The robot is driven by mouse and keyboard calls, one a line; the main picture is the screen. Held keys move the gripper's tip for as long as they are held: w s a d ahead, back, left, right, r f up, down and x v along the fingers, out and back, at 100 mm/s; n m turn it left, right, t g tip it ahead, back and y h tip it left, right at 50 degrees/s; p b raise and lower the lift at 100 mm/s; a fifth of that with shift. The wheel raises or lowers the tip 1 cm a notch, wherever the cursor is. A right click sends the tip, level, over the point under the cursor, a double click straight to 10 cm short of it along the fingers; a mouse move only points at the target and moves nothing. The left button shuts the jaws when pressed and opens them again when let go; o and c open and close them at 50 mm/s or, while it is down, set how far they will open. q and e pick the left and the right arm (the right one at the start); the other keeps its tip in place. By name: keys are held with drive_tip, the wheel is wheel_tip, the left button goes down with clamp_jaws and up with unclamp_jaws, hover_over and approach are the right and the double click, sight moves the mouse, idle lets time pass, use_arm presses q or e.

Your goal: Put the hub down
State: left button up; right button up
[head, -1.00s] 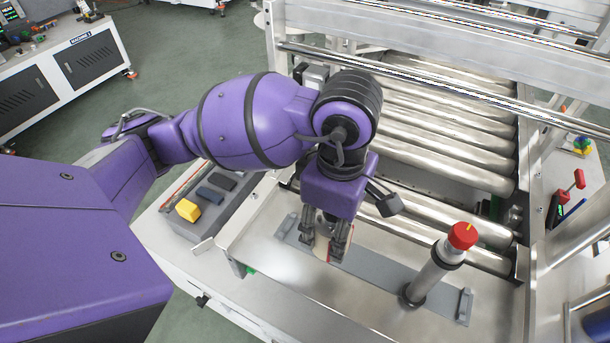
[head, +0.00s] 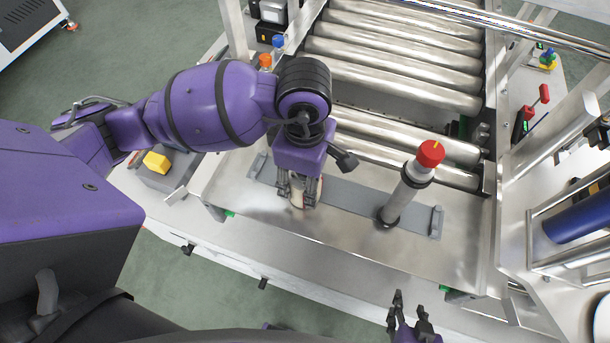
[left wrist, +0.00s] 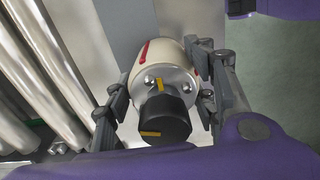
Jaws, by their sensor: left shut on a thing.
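The hub (left wrist: 165,80) is a cream cylinder with red marks, a metal end face and a black knob with a yellow mark. My left gripper (head: 299,200) is shut on it, with fingers on both sides of the hub in the left wrist view (left wrist: 160,95). In the head view the hub (head: 297,194) is mostly hidden between the fingers, over the left part of a grey plate (head: 345,193). I cannot tell whether it touches the surface. My right gripper (head: 411,305) is open and empty at the bottom edge.
A grey post with a red cap (head: 431,153) stands upright on the right part of the plate. Metal rollers (head: 390,90) lie behind. The metal deck (head: 330,240) in front of the plate is clear.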

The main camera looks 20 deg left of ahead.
use_arm(q)
drive_tip(key=shift+f, duration=0.3)
drive_tip(key=o, duration=0.8)
drive_tip(key=shift+f, duration=0.1)
drive_tip(key=o, duration=0.5)
use_arm(e)
drive_tip(key=shift+s+f, duration=0.45)
use_arm(q)
drive_tip(key=shift+r, duration=0.3)
wheel_tip(320, 180, up, 12)
drive_tip(key=shift+r, duration=0.2)
use_arm(e)
drive_tip(key=shift+a+r, duration=0.25)
drive_tip(key=shift+r, duration=0.15)
drive_tip(key=shift+w+r, duration=0.1)
drive_tip(key=shift+w, duration=0.05)
